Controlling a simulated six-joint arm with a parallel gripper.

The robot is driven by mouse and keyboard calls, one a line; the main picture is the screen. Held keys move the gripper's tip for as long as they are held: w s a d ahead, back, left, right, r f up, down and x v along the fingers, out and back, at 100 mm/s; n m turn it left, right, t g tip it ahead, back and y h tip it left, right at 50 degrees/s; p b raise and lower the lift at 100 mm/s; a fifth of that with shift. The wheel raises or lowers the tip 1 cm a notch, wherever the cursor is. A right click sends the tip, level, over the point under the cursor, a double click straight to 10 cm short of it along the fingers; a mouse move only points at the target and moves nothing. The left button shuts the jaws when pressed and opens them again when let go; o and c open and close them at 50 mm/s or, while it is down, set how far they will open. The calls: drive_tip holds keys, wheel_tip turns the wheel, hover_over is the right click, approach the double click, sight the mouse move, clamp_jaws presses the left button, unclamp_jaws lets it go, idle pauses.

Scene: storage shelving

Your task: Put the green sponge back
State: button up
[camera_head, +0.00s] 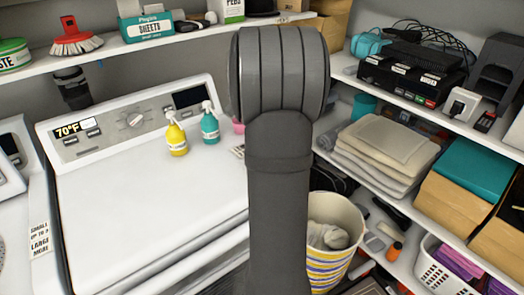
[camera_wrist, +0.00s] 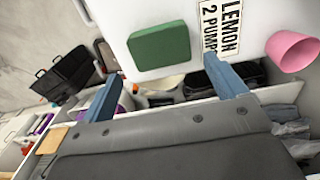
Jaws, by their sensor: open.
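The green sponge (camera_wrist: 160,46) lies flat on the white machine top (camera_wrist: 190,18) near its edge, in the wrist view. My gripper (camera_wrist: 166,86) is open, its two blue fingers set wide apart with nothing between them. The sponge shows beyond the fingertips, roughly in line with the gap between them, and looks apart from them. In the head view my arm hides both the sponge and the gripper.
A pink cup (camera_wrist: 292,50) and a "LEMON 2 PUMPS" label (camera_wrist: 221,28) are beside the sponge. Yellow (camera_head: 176,141) and teal (camera_head: 210,126) spray bottles stand on the machine (camera_head: 130,190). A striped basket (camera_head: 333,262) and a loaded shelf (camera_head: 345,68) are at right.

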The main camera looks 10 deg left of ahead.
wheel_tip(320, 180, up, 4)
drive_tip(key=shift+r, duration=0.15)
idle(0.3)
wheel_tip(320, 180, down, 12)
drive_tip(key=shift+r, duration=1.9)
